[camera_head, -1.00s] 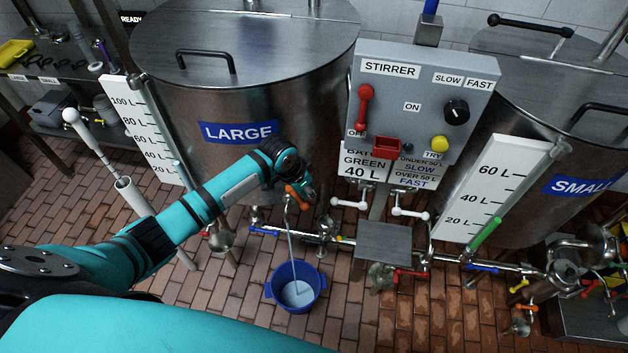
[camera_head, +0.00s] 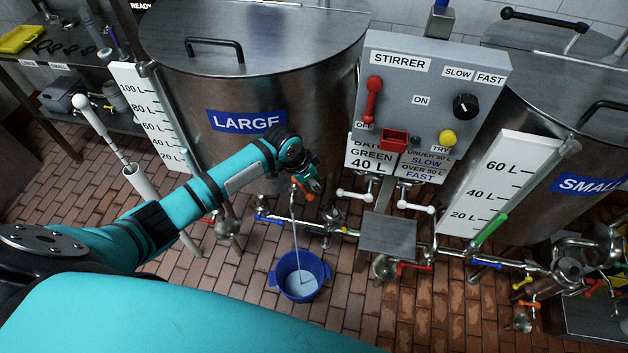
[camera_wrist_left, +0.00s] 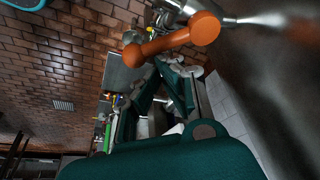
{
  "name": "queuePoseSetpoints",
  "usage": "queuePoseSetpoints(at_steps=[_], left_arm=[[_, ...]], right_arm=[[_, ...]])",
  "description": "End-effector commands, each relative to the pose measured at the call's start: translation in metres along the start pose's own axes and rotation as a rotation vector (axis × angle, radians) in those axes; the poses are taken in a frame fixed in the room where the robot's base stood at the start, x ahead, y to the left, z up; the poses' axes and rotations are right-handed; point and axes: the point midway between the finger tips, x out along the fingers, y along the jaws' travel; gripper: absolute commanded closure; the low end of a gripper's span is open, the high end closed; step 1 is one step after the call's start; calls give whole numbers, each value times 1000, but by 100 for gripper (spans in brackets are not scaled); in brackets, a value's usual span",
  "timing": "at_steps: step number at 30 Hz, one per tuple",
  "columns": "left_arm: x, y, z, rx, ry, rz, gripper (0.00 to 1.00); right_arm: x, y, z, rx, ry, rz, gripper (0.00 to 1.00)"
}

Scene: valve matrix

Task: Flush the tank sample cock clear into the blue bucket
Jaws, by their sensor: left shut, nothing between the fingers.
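The sample cock on the large tank (camera_head: 300,110) has an orange lever handle (camera_head: 301,189). A thin pale stream (camera_head: 295,235) runs from it down into the blue bucket (camera_head: 276,281). The bucket stands upright on the brick floor with pale liquid inside. My left gripper (camera_head: 313,184) is shut and empty, just right of the orange handle. In the left wrist view the orange handle (camera_wrist_left: 170,42) lies beyond my shut fingers (camera_wrist_left: 162,88), apart from them. My right gripper is not in view.
A grey stirrer panel (camera_head: 425,105) stands right of the large tank. Pipes with white, blue and red handles (camera_head: 415,268) run low beside a small metal plate (camera_head: 388,235). A white dip tube (camera_head: 140,182) stands at left. Open brick floor lies around the bucket.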

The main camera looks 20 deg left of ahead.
Motion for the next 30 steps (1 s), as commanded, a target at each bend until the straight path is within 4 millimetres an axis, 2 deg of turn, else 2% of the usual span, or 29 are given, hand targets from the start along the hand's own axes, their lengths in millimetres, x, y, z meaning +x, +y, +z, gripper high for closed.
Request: queuePoseSetpoints(at_steps=[17,30], left_arm=[[-3,3,9,149,-3,56,100],[-9,5,28,472,-3,174,100]], right_arm=[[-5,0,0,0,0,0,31],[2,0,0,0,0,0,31]])
